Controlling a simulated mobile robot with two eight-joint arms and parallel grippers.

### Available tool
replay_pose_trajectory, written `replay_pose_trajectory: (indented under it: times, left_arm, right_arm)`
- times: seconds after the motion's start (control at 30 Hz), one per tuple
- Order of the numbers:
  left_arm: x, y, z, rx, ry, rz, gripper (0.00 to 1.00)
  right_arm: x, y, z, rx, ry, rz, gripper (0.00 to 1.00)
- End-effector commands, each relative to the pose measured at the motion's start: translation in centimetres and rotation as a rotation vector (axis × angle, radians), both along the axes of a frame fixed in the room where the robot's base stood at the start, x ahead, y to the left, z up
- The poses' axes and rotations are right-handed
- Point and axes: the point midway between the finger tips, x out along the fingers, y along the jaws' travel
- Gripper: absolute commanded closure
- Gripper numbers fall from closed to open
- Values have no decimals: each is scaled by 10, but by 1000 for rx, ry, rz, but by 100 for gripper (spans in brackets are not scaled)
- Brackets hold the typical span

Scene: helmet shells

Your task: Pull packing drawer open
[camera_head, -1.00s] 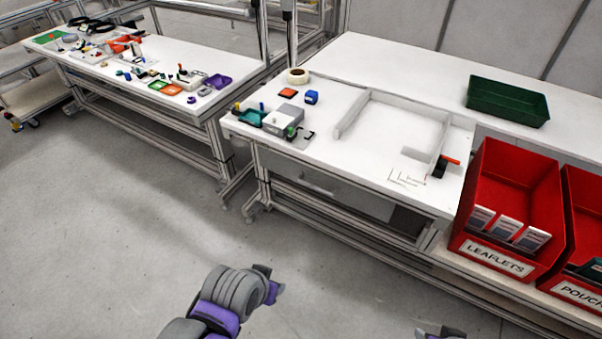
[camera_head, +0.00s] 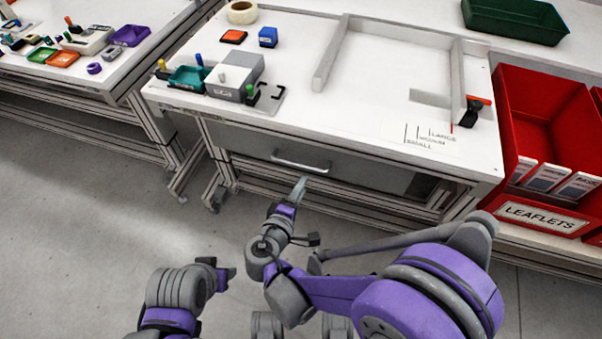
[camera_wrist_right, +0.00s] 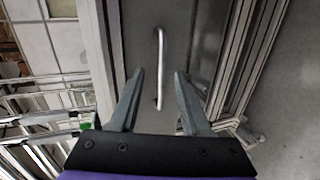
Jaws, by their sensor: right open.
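The packing drawer (camera_head: 345,171) is a grey front under the white packing table, and it looks shut. Its silver bar handle (camera_head: 300,163) runs across the front, left of its middle. My right gripper (camera_head: 299,192) is just below and in front of the handle in the head view. In the right wrist view my right gripper (camera_wrist_right: 158,90) is open and empty, with the handle (camera_wrist_right: 160,65) standing between and beyond its fingertips. I cannot tell whether they touch. My left gripper (camera_head: 227,274) is low at the left, away from the drawer; its jaws are unclear.
The white table (camera_head: 290,90) holds a grey device (camera_head: 235,78), a blue block (camera_head: 268,37), a tape roll (camera_head: 242,12) and a raised white frame (camera_head: 331,55). A red leaflets bin (camera_head: 545,120) stands at the right. The floor before the drawer is clear.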

Motion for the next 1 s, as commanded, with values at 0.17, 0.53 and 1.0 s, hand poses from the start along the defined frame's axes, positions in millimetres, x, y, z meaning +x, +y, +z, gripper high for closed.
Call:
replay_pose_trajectory:
  times: [0.17, 0.53, 1.0]
  left_arm:
    - [2, 0, -18, 0, 6, 0, 50]
    - [4, 0, -27, 0, 8, 0, 50]
    - [5, 0, -36, 0, 10, 0, 50]
  right_arm:
    - [2, 31, -16, -65, -69, 60, 53]
    - [53, 15, -27, -74, -78, 61, 53]
    - [102, 0, -36, -71, -77, 64, 53]
